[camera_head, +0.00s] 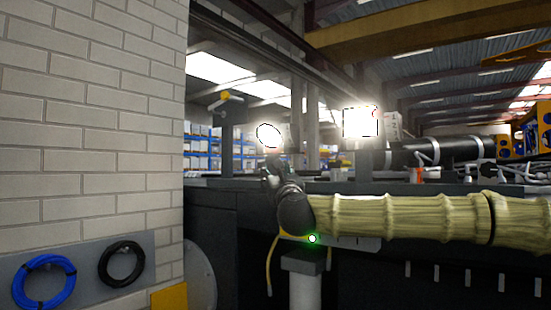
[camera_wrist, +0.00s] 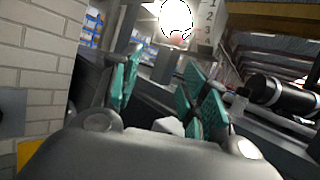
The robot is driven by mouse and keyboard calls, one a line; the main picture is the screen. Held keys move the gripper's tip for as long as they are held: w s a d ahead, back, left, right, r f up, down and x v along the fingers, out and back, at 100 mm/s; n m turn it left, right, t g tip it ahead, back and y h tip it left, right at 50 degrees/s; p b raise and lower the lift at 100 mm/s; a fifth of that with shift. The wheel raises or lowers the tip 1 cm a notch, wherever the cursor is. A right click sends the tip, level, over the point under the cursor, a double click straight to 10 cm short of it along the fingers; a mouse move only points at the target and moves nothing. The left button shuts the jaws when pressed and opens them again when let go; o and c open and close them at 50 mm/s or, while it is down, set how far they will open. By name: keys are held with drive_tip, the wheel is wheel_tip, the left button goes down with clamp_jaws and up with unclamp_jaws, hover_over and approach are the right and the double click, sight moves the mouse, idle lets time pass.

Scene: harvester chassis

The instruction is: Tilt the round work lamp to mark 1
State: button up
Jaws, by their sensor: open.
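The round work lamp (camera_head: 269,135) glows white in the head view, standing above the dark chassis edge. In the wrist view the lit round lamp (camera_wrist: 174,18) is at the top, partly cut off by the frame edge. Which mark the lamp points at cannot be told. My gripper (camera_wrist: 162,78) is open and empty, its teal pads apart, with the lamp beyond the fingertips. In the head view my gripper (camera_head: 270,172) is small and dark, just below the lamp.
A bright square lamp (camera_head: 360,122) stands to the right. A black cylinder (camera_head: 450,151) lies farther right on the chassis (camera_head: 225,222). A pale brick wall (camera_head: 90,130) with blue (camera_head: 44,282) and black (camera_head: 120,263) cable coils fills the left.

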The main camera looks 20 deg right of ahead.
sight(276, 151)
drive_tip(key=shift+m, duration=0.5)
drive_tip(key=w+r+p, duration=0.2)
drive_tip(key=w+d+r+p, duration=0.1)
drive_tip(key=w+r, duration=0.1)
drive_tip(key=w, duration=0.1)
drive_tip(key=w+d+r+p, duration=0.1)
drive_tip(key=w+r+p, duration=0.1)
drive_tip(key=shift+w+d+r+p, duration=0.15)
drive_tip(key=shift+w+r+p, duration=0.05)
drive_tip(key=shift+w+p, duration=0.1)
drive_tip(key=shift+p+x, duration=0.4)
drive_tip(key=shift+x, duration=0.45)
drive_tip(key=shift+f, duration=0.1)
drive_tip(key=shift+d, duration=0.1)
clamp_jaws()
